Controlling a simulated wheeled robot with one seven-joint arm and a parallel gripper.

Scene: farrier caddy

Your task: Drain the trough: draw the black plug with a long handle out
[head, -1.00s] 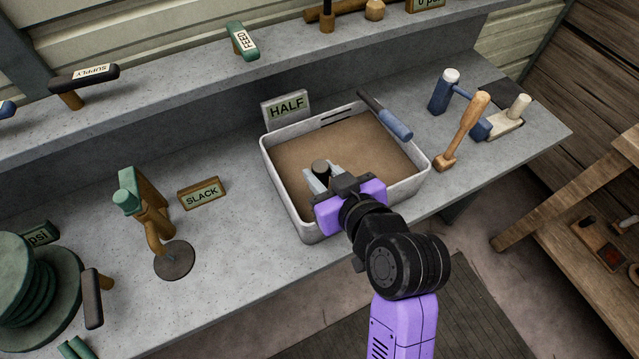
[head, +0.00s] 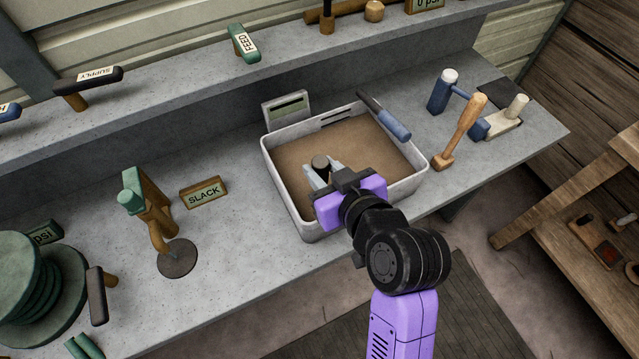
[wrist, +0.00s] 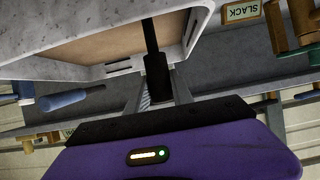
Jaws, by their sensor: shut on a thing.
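The light grey trough (head: 291,200) stands on the counter, with a brown surface inside. The black plug's handle top (head: 320,162) stands up near the trough's front left, between the fingers of my gripper (head: 322,175). In the wrist view the thick black grip (wrist: 157,78) sits between my fingers, and a thin black rod (wrist: 150,38) runs from it towards the trough. My gripper is shut on this handle. The plug's lower end is out of sight, so I cannot tell whether it sits in the drain. The sign (head: 286,108) behind the trough shows a dark bar.
A green and brown device (head: 150,215) and a SLACK sign (head: 203,192) stand left. The counter between is clear.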

